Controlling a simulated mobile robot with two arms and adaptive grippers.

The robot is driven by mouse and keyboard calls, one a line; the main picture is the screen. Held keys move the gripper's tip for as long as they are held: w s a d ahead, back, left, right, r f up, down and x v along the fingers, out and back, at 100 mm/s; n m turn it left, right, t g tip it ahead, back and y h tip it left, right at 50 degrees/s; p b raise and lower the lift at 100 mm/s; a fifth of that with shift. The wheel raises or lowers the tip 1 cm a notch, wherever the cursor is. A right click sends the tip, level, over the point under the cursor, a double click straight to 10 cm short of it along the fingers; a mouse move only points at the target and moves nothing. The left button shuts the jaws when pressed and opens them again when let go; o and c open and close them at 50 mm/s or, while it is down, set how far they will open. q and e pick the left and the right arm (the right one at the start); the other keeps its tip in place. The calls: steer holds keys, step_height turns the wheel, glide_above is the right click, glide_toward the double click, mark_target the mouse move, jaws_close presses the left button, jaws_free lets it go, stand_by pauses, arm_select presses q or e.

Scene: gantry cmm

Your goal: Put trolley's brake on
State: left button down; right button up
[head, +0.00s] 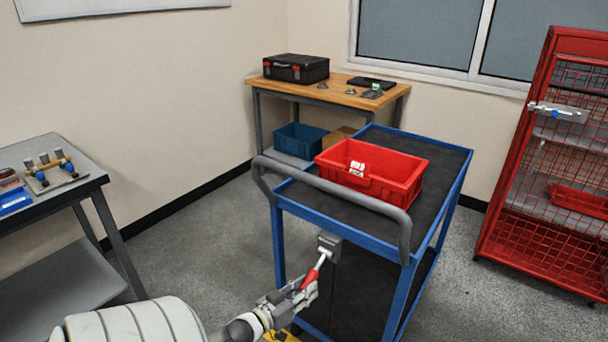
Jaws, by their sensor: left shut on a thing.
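The trolley (293,204) has a blue frame, dark shelves and a grey push handle (335,188) on its near side. A brake lever (312,274) with a red grip hangs from a grey bracket (329,243) below the trolley's top edge. The lever slants down and to the left from the bracket. My left gripper (309,288) comes in from the lower left and is shut on the lever's red grip. The fingers partly hide the grip's lower end. My right gripper is not in view.
A red bin (385,181) stands on the trolley top. A workbench (345,91) with a black case (296,68) is behind it. A grey table (75,190) is at left, a red mesh cage (530,190) at right. Grey floor lies clear between the table and trolley.

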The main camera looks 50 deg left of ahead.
arm_select(q)
steer(key=shift+w+r, duration=0.15)
steer(key=shift+w, duration=0.05)
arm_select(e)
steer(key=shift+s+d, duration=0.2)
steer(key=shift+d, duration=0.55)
arm_select(q)
steer(key=c, duration=1.6)
jaws_free()
steer(key=o, duration=0.4)
steer(key=shift+w+f, duration=0.15)
steer(key=shift+f, duration=0.05)
steer(key=shift+s, duration=0.3)
steer(key=s+d+r, duration=0.1)
steer(key=s, duration=1)
steer(key=shift+s+r, duration=0.25)
steer(key=shift+r, duration=0.05)
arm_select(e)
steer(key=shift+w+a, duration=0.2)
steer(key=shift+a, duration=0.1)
